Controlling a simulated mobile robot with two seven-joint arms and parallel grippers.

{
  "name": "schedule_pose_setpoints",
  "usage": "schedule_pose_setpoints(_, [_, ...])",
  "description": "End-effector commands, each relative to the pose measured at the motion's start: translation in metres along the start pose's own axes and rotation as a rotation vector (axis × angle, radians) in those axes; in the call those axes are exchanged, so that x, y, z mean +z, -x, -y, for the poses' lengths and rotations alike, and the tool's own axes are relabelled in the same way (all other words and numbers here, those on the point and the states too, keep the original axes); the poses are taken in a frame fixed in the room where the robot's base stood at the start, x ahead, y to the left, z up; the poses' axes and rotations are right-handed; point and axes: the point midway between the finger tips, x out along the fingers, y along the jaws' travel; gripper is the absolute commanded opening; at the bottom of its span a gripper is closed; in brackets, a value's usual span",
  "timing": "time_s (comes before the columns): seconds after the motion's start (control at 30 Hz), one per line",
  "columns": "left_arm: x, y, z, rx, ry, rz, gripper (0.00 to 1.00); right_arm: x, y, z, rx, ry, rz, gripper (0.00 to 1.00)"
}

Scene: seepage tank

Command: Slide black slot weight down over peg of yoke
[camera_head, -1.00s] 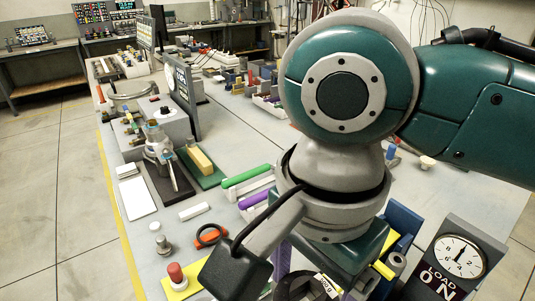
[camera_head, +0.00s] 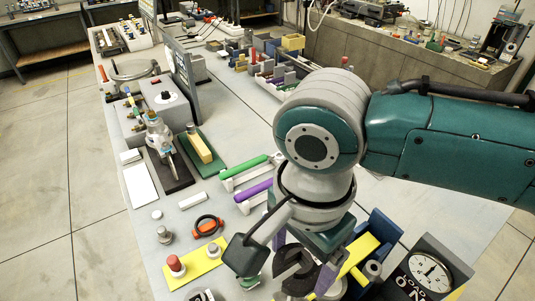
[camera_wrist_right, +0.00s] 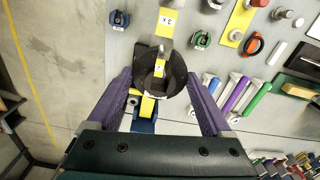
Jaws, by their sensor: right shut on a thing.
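The black slot weight (camera_head: 297,274) is a dark disc with a slot, held between the purple fingers of my right gripper (camera_wrist_right: 160,80). In the right wrist view the black weight (camera_wrist_right: 175,77) looks like a dark round shape filling the gap between the fingertips. A grey peg (camera_wrist_right: 161,50) and a yellow label show at its middle, probably the yoke's. I cannot tell whether the peg passes through the slot or only lines up with it. The arm hides part of this area in the head view. My left gripper is out of sight.
A blue and yellow stand (camera_head: 384,232) is right of the gripper, with a dial marked LOAD (camera_head: 430,272) beyond it. A yellow plate (camera_head: 196,264) with a red-topped knob, an orange clamp (camera_head: 207,226), and green and purple bars (camera_head: 244,167) lie left of the arm.

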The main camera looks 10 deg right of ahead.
Motion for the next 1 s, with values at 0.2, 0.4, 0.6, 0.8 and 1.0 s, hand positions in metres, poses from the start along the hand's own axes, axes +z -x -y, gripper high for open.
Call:
schedule_pose_setpoints(0.2, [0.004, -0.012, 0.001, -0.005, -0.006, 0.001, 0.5, 0.001, -0.021, 0.001, -0.002, 0.0, 0.002, 0.0])
schedule_pose_setpoints(0.4, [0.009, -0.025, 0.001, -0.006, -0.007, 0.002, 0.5, 0.0, -0.041, 0.001, -0.002, 0.0, 0.0, 0.0])
schedule_pose_setpoints(0.6, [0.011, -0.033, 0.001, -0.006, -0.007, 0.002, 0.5, 0.001, -0.053, 0.001, -0.004, 0.0, 0.002, 0.0])
schedule_pose_setpoints(0.8, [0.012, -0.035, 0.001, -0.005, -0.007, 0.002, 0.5, 0.001, -0.057, 0.001, -0.003, 0.0, 0.001, 0.0])
schedule_pose_setpoints(1.0, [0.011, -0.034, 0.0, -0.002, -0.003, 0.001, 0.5, 0.0, -0.057, 0.001, -0.003, 0.0, 0.0, 0.0])
